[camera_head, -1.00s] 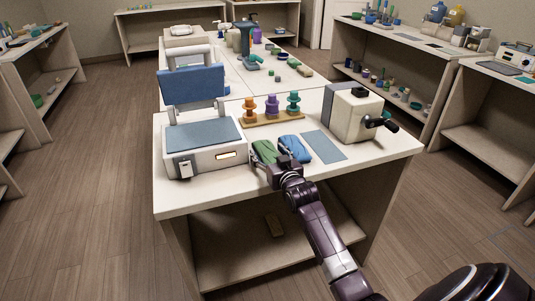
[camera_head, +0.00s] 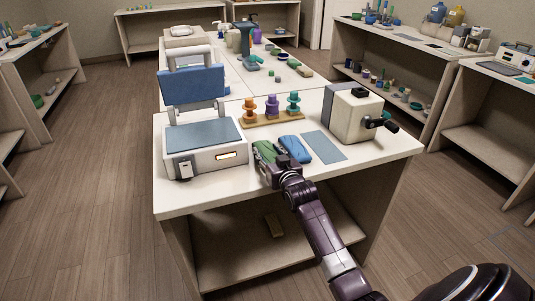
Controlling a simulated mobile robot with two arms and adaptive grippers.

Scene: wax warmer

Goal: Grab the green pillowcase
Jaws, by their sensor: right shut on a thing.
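The green pillowcase (camera_head: 264,150) lies near the front edge of the white table (camera_head: 215,192), just left of a blue folded cloth (camera_head: 296,148). My right gripper (camera_head: 274,166) is at the near end of the green pillowcase and shut on it. The gripper hides part of the pillowcase's near end. I cannot tell whether the pillowcase is lifted off the table. My left gripper is not in view.
A press with a raised blue lid (camera_head: 193,86) stands to the left. A wooden stand with coloured spools (camera_head: 272,118) is behind the cloths. A flat blue-grey mat (camera_head: 324,147) and a cream box with a black crank (camera_head: 355,115) are to the right.

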